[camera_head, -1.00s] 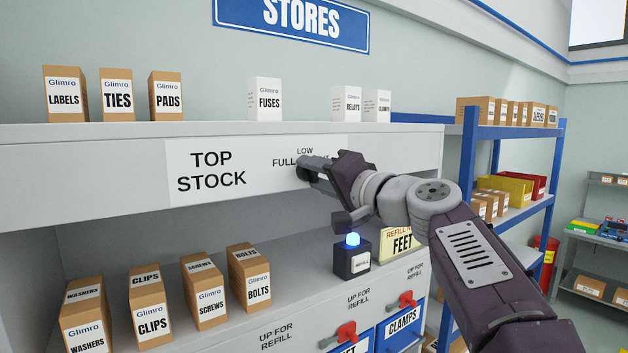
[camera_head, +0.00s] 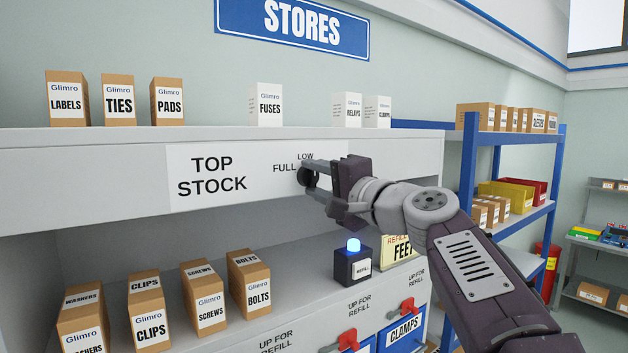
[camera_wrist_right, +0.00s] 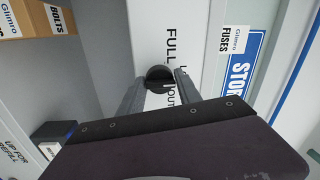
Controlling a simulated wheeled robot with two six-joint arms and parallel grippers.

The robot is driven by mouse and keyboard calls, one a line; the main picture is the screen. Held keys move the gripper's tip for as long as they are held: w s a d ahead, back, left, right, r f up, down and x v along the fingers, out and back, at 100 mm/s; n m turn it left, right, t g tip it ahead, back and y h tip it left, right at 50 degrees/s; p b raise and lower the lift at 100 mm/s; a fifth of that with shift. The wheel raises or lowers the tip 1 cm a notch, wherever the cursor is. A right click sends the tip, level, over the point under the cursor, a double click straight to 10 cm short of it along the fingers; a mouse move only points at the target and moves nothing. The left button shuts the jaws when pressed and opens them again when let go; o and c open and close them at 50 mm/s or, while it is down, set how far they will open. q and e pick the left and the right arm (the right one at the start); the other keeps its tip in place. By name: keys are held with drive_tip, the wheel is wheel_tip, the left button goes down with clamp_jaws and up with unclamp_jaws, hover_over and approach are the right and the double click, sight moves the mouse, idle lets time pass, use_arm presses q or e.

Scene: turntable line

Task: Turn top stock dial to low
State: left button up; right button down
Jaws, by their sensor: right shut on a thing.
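The top stock dial is a dark round knob (camera_head: 304,177) on the white TOP STOCK label panel (camera_head: 212,203) of the upper shelf front. The words FULL and LOW show beside and above it. My right gripper (camera_head: 313,180) has its fingers at the dial's sides, shut on it, and hides part of it. The right wrist view also shows the dial (camera_wrist_right: 158,76) between the two finger ends (camera_wrist_right: 159,84). The word to its right is mostly covered. I cannot tell for sure where the dial's mark points. My left gripper is not in view.
Boxes stand on top of the shelf, such as FUSES (camera_head: 266,105). Below are several brown boxes, such as BOLTS (camera_head: 249,281), and a black REFILL button box with a lit blue top (camera_head: 353,246). Red-handled bins (camera_head: 348,339) are lower down. A blue rack (camera_head: 468,185) stands right.

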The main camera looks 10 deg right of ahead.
drive_tip(key=shift+w+f, duration=0.1)
drive_tip(key=shift+f, duration=0.15)
drive_tip(key=c, duration=1.2)
unclamp_jaws()
drive_tip(key=o, duration=0.3)
drive_tip(key=shift+s+d+r, duration=0.15)
drive_tip(key=shift+s+d, duration=0.05)
drive_tip(key=shift+s, duration=0.2)
drive_tip(key=b+v, duration=0.4)
drive_tip(key=v, duration=0.4)
drive_tip(key=shift+s+d, duration=0.2)
drive_tip(key=shift+s, duration=0.1)
